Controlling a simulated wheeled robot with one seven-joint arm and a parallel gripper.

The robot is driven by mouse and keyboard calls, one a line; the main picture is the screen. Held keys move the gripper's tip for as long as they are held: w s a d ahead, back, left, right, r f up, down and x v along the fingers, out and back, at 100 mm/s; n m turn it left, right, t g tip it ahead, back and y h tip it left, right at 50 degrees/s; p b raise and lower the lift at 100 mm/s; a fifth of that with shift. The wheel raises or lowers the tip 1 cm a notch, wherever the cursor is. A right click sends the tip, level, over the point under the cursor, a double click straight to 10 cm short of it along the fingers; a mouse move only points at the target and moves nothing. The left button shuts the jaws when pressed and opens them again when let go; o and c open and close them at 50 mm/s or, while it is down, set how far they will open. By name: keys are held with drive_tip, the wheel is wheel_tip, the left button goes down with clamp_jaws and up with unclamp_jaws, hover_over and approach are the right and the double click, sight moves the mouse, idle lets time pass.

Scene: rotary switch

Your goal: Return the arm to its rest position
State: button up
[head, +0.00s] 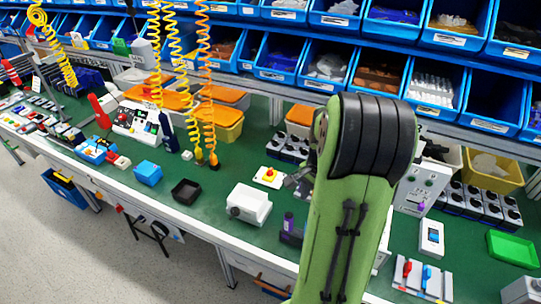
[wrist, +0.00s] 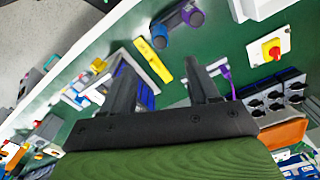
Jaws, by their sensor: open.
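My green arm with its black joint cover rises in the front right of the head view and hides most of my gripper there. In the wrist view my gripper (wrist: 160,65) has its two dark fingers spread apart, with nothing held between them. It hangs over the green workbench (head: 225,180). A white box with a round knob on its side (head: 248,205), perhaps the rotary switch, stands left of my arm near the front edge. Part of a white box also shows at the top of the wrist view (wrist: 255,8).
A red-and-yellow button box (head: 269,176) and rows of black-knobbed grey boxes (head: 290,147) stand close to my arm. A black tray (head: 185,192) and a blue box (head: 148,173) lie to the left. Coiled yellow and orange cables hang above the bench. Blue bins (head: 332,65) line the back.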

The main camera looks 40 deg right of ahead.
drive_tip(key=w+a+r+n+t+h, duration=0.25)
drive_tip(key=a+r+n, duration=0.55)
drive_tip(key=a, duration=0.4)
drive_tip(key=s+a+r+n+t+y, duration=0.1)
drive_tip(key=s+a+r+n, duration=0.1)
drive_tip(key=s+a+n, duration=0.2)
drive_tip(key=s+a+r+n+t+y, duration=0.1)
drive_tip(key=s+a+r+n+t, duration=0.1)
drive_tip(key=a+n, duration=0.4)
drive_tip(key=s+a+r, duration=0.1)
drive_tip(key=a, duration=0.3)
drive_tip(key=shift+s+a, duration=0.3)
drive_tip(key=shift+s, duration=0.1)
drive_tip(key=shift+r+y, duration=0.1)
drive_tip(key=shift+y, duration=0.15)
